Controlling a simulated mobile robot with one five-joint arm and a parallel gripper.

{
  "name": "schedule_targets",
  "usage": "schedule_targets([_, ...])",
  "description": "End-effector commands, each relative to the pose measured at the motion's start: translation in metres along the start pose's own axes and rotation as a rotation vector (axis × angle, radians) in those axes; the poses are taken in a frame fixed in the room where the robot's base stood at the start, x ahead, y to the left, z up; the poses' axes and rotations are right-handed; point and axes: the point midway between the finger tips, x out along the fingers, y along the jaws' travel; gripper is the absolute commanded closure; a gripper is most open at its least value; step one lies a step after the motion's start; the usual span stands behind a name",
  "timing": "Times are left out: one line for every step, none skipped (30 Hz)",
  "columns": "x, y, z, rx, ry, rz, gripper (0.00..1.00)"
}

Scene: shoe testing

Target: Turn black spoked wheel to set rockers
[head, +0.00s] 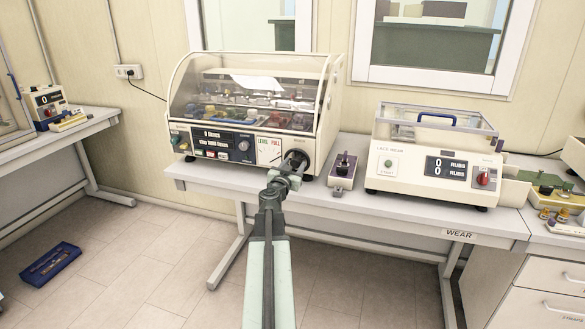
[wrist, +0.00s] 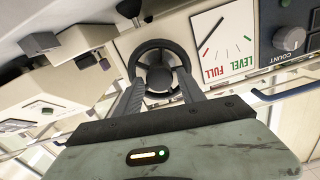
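The black spoked wheel (wrist: 153,47) is on the front panel of a cream machine with a clear hood. In the head view the wheel (head: 298,155) is at the right end of that panel, partly covered by my gripper (head: 285,172). In the wrist view my gripper (wrist: 159,86) reaches straight at the wheel. Its two fingers stand apart, one on each side of the wheel's hub, in front of the rim. I cannot tell whether they press on it. Beside the wheel is a gauge (wrist: 222,42) marked LEVEL and FULL, with a thin needle. The rockers are not clearly seen under the hood (head: 245,85).
A small box with a dark knob (head: 343,172) stands close to the machine's right. Further right is a cream LACE WEAR machine (head: 430,185) with a clear lid. A blue tray (head: 52,263) lies on the floor at left. The floor (head: 150,250) between the tables is clear.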

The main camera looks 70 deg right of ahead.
Motion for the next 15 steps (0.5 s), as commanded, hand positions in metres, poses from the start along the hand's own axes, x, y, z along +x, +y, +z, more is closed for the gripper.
schedule_targets([-0.0001,-0.0002,0.0,0.0,0.0,0.0,0.71])
schedule_targets([-0.0001,-0.0002,0.0,0.0,0.0,0.0,0.79])
schedule_targets([-0.0002,-0.0002,0.0,0.0,0.0,0.0,0.9])
schedule_targets([-0.0002,-0.0002,0.0,0.0,0.0,0.0,0.98])
schedule_targets([-0.0002,-0.0002,0.0,0.0,0.0,0.0,1.0])
schedule_targets([-0.0002,-0.0002,0.0,0.001,0.0,0.0,1.0])
schedule_targets([-0.0002,-0.0001,0.0,0.005,0.0,0.0,1.0])
schedule_targets([-0.0002,-0.0001,0.0,0.015,0.0,0.0,1.0])
schedule_targets([-0.0002,0.0001,0.0,0.04,0.0,0.0,1.0])
schedule_targets([-0.0001,0.0002,0.0,0.068,0.0,0.0,1.0])
schedule_targets([-0.0001,0.0004,0.0,0.102,0.0,0.0,1.0])
schedule_targets([0.0,0.0006,0.0,0.153,0.001,0.0,1.0])
schedule_targets([0.0,0.0008,0.0001,0.191,0.001,0.0,1.0])
schedule_targets([-0.0001,0.001,0.0001,0.228,0.001,0.001,1.0])
schedule_targets([-0.0001,0.0012,0.0001,0.274,0.001,0.001,1.0])
